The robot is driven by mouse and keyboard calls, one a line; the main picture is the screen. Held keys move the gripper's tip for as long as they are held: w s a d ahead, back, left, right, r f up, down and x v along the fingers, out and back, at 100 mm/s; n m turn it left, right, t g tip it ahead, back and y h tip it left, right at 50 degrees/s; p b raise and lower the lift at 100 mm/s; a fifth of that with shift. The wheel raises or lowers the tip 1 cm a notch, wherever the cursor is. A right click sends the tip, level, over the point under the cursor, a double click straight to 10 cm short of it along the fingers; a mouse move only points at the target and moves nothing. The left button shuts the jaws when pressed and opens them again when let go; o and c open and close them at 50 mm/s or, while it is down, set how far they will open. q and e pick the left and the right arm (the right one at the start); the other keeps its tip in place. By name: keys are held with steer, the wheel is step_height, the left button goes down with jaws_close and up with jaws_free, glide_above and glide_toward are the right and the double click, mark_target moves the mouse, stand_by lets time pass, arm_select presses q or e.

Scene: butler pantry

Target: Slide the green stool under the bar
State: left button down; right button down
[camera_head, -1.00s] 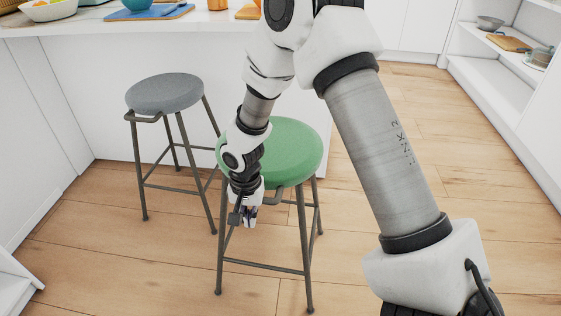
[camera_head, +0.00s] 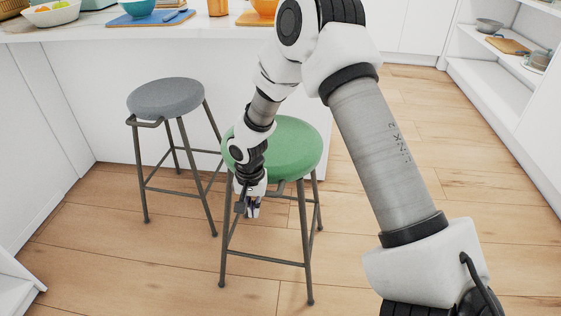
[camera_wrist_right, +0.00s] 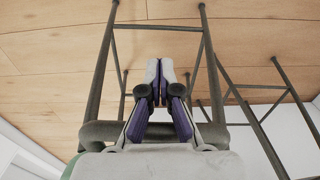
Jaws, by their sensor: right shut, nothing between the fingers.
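The green stool (camera_head: 297,150) stands upright on dark metal legs in front of the bar (camera_head: 80,72), at its right end. In the head view its seat overlaps the bar's white front panel. My right gripper (camera_head: 254,213) is shut and empty, pointing down at the stool's near side, just below the seat. In the right wrist view, my right gripper (camera_wrist_right: 160,80) has its fingers together between the stool's legs (camera_wrist_right: 101,75). The stool's handle bar (camera_wrist_right: 97,131) runs close behind the fingers; contact is hard to tell. My right arm hides the seat's left part. My left gripper is not seen.
A grey stool (camera_head: 165,97) stands to the left, near the bar. A blue board (camera_head: 150,18), bowls and other items sit on the bar top. White shelves (camera_head: 500,78) line the right side. The wooden floor right of the green stool is clear.

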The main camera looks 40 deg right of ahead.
steer(key=w+d+p, duration=0.3)
steer(key=w+d, duration=0.1)
steer(key=shift+d, duration=0.2)
stand_by(0.5)
steer(key=w+d, duration=0.4)
steer(key=shift+d+p, duration=0.25)
steer(key=shift+p, duration=0.15)
stand_by(0.4)
steer(key=shift+w, duration=0.1)
